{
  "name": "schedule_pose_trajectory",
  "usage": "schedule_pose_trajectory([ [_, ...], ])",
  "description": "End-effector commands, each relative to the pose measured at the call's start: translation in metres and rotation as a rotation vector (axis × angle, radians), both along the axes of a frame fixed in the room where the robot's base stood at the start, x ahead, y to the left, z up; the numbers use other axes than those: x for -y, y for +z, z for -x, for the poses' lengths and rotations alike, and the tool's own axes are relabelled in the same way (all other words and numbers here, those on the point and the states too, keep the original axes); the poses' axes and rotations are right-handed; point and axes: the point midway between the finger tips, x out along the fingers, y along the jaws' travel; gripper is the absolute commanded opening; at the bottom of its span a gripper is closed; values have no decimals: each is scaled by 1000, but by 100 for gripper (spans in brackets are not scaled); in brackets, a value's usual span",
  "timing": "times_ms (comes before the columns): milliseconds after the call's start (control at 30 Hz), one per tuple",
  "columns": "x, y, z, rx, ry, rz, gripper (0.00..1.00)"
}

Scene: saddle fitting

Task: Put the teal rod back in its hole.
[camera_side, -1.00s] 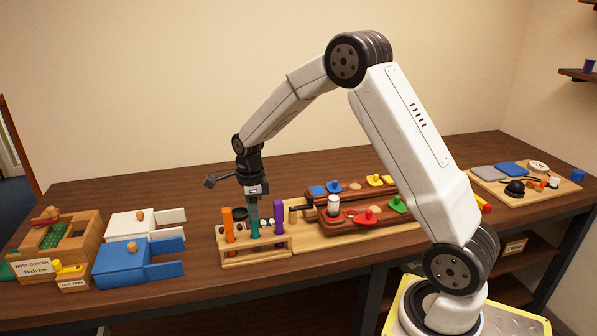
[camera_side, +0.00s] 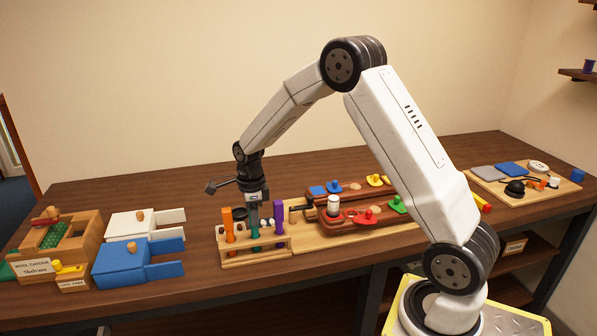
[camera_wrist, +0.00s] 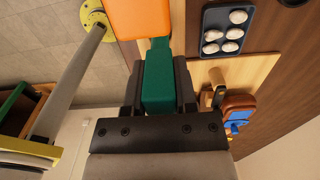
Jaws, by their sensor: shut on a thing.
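The teal rod (camera_side: 256,237) stands upright in the middle of the wooden rack (camera_side: 253,258), between an orange rod (camera_side: 228,224) on the left and a purple rod (camera_side: 278,219) on the right. My gripper (camera_side: 254,216) points down over the rack and is shut on the teal rod's upper part. In the wrist view the teal rod (camera_wrist: 160,78) lies between both dark fingers, with the orange rod (camera_wrist: 140,18) just beyond it. The rod's lower part shows below the rack's top bar. I cannot tell how deep it sits in its hole.
A dark tray of white pebbles (camera_wrist: 228,30) lies beside the rack. Red-brown boards with coloured knob pieces (camera_side: 365,216) stand to the right. Blue (camera_side: 125,262) and white (camera_side: 130,224) boxes stand left. The tabletop behind the rack is clear.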

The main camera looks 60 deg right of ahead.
Motion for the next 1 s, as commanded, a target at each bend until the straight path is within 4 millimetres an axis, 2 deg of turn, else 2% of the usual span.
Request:
schedule_pose_trajectory([
  [33, 0, 0, 0, 0, 0, 0, 0],
  [67, 0, 0, 0, 0, 0, 0, 41],
  [100, 0, 0, 0, 0, 0, 0, 54],
  [167, 0, 0, 0, 0, 0, 0, 73],
  [200, 0, 0, 0, 0, 0, 0, 76],
  [667, 0, 6, 0, 0, 0, 0, 76],
  [1000, 0, 45, -1, 4, 0, 1, 76],
])
